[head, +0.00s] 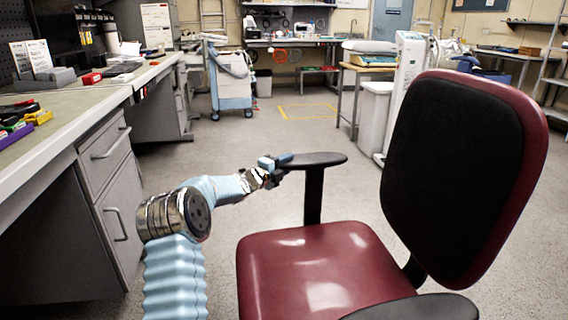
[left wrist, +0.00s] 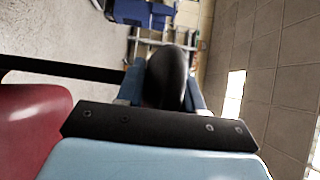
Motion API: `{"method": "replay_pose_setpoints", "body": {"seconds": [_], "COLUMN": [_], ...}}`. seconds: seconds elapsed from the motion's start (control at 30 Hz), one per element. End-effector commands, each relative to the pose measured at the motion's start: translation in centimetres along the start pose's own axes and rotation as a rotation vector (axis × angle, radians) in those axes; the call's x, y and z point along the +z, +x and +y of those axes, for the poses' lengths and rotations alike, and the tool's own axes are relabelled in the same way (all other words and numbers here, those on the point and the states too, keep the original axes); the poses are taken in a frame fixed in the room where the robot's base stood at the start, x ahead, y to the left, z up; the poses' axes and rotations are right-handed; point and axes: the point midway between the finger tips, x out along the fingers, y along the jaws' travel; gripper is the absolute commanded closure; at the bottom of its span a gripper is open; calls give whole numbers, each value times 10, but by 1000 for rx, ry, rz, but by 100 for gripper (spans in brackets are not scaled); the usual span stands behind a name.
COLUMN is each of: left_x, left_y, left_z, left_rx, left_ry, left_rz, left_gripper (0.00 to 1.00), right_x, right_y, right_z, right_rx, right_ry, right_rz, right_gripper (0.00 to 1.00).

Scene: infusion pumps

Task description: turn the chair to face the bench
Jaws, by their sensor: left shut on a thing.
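The chair (head: 318,268) has a dark red seat, a black and red backrest (head: 455,165) at the right, and black armrests. Its seat opens toward the left, where the bench (head: 75,112) runs along the left side with grey drawers. My left gripper (head: 280,161) is shut on the end of the far armrest (head: 318,160). In the left wrist view the armrest (left wrist: 168,80) sits between the two blue fingers, with the red seat (left wrist: 32,125) at the left. The near armrest (head: 420,307) is partly cut off by the lower edge. My right gripper is not in view.
A blue and white cart (head: 231,85) stands behind, left of centre. A grey bin (head: 374,115) and a tall white device (head: 405,80) stand behind the chair. Open floor lies between bench and chair, and further back around a yellow floor marking (head: 308,111).

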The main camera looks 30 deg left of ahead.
Motion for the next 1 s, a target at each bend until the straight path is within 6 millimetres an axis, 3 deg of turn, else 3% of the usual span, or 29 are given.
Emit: {"method": "replay_pose_setpoints", "body": {"seconds": [0.07,0.1,0.23,0.5,0.63,1.0], "left_x": [-1,-1,-1,0,1,0], "left_y": [0,0,0,-1,-11,-96], "left_z": [1,1,1,0,0,1], "left_rx": [1,1,1,1,1,1], "left_ry": [-1,-1,0,0,1,0], "left_rz": [2,2,1,-1,-2,-3], "left_gripper": [100,62,43,43,43,43], "right_x": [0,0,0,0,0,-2], "right_y": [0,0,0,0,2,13], "right_z": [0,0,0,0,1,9], "right_rx": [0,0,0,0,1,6], "right_ry": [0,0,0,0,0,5], "right_rz": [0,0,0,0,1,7], "right_gripper": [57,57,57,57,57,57]}}
